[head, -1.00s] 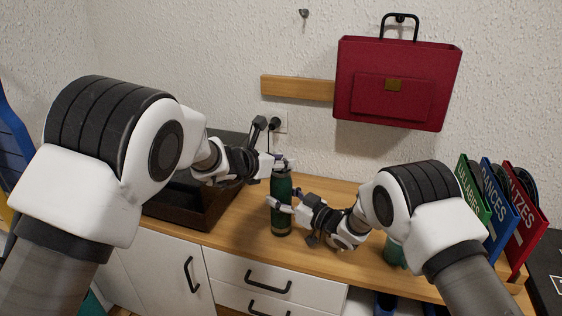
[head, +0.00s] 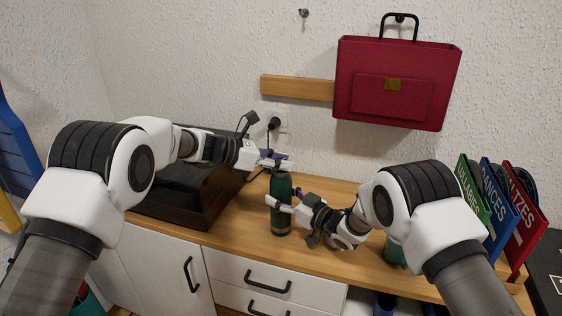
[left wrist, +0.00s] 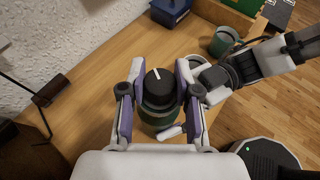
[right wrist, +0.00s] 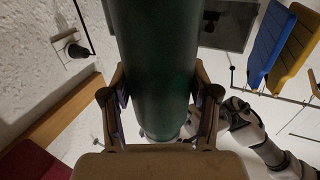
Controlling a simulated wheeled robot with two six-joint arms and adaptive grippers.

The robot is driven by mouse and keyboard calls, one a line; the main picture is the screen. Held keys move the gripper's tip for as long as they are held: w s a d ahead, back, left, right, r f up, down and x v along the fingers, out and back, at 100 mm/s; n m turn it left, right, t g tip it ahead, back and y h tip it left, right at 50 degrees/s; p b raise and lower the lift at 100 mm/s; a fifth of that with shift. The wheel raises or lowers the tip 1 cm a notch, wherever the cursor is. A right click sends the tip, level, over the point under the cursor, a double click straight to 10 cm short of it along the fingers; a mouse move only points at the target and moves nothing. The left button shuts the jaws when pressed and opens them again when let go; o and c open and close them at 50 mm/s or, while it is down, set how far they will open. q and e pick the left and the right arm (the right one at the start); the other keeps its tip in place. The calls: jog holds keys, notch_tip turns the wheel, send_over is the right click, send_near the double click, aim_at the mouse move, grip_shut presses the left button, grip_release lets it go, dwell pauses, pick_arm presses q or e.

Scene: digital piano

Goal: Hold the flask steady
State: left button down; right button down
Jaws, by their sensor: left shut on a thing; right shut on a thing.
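A green flask (head: 281,206) stands upright on the wooden counter (head: 240,215), near its middle. My right gripper (head: 279,203) is shut around the flask's body from the right; the right wrist view shows the flask (right wrist: 158,70) between its two fingers (right wrist: 160,105). My left gripper (head: 280,163) is at the flask's top. In the left wrist view its fingers (left wrist: 160,95) are shut on the flask's black cap (left wrist: 160,84), which has a white line on top. The flask's green body shows below the cap.
A dark turntable box (head: 205,195) stands left of the flask. A green cup (head: 394,252) is on the counter at right, partly behind my right arm. Coloured record folders (head: 500,210) stand at the far right. A red bag (head: 395,85) hangs on the wall.

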pick_arm(q)
jog(key=shift+w+r+m+g+h, duration=0.1)
jog(key=shift+m+g+h, duration=0.2)
jog(key=shift+m+g, duration=0.9)
jog(key=c, duration=0.8)
grip_release()
jog(key=v, duration=1.2)
